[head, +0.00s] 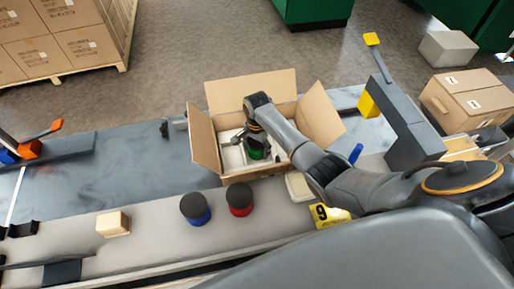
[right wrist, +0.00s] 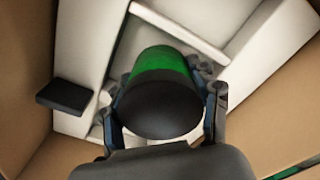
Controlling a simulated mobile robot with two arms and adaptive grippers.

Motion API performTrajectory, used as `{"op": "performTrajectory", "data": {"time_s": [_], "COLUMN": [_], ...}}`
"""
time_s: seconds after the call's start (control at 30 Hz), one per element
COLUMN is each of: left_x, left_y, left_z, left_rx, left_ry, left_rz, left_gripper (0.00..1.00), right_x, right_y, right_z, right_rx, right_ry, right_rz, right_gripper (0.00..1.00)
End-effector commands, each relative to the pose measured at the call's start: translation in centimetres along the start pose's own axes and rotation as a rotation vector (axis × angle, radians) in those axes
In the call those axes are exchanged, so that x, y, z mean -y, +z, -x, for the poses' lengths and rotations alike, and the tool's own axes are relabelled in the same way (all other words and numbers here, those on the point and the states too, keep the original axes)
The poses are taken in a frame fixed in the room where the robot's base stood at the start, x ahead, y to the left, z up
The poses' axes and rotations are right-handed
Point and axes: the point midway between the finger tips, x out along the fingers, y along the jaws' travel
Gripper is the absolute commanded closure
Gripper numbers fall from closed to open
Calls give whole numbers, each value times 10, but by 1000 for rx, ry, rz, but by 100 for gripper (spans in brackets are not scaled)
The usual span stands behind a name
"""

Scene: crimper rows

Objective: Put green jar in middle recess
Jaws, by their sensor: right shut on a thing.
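The green jar (head: 258,152) has a black lid and is inside the open cardboard box (head: 204,150). In the right wrist view the green jar (right wrist: 163,68) sits between both fingers, lid toward the camera. My right gripper (head: 256,143) reaches down into the box and is shut on the jar; it also shows in the right wrist view (right wrist: 163,108). A white insert (head: 232,157) with raised dividers lies in the box, also in the right wrist view (right wrist: 85,60). The jar is over or in a recess; its bottom is hidden. My left gripper is out of view.
A blue jar (head: 196,209) and a red jar (head: 240,200), both black-lidded, stand in front of the box. A small tan block (head: 113,224) is at left. The box flaps stand outward. A dark flat piece (right wrist: 65,96) lies beside the insert.

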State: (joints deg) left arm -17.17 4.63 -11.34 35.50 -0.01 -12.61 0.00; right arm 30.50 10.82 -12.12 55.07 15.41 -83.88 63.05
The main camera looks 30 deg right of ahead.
Motion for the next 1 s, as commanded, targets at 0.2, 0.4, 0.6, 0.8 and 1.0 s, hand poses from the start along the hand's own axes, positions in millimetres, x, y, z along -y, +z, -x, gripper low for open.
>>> {"op": "performTrajectory", "data": {"time_s": [0.2, 0.4, 0.6, 0.8, 1.0], "left_x": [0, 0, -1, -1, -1], "left_y": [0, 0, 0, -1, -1], "left_z": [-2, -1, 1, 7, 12], "left_rx": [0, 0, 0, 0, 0], "left_ry": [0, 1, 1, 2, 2], "left_rz": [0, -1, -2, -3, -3], "left_gripper": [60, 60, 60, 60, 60], "right_x": [0, 0, 0, 1, 1], "right_y": [0, 0, 0, 0, 0], "right_z": [-4, -3, 1, 30, 74], "right_rx": [1, 1, 0, -1, -1], "right_ry": [1, 1, 0, -3, -3], "right_rz": [0, 0, 0, 0, 1], "right_gripper": [35, 30, 30, 30, 30]}}
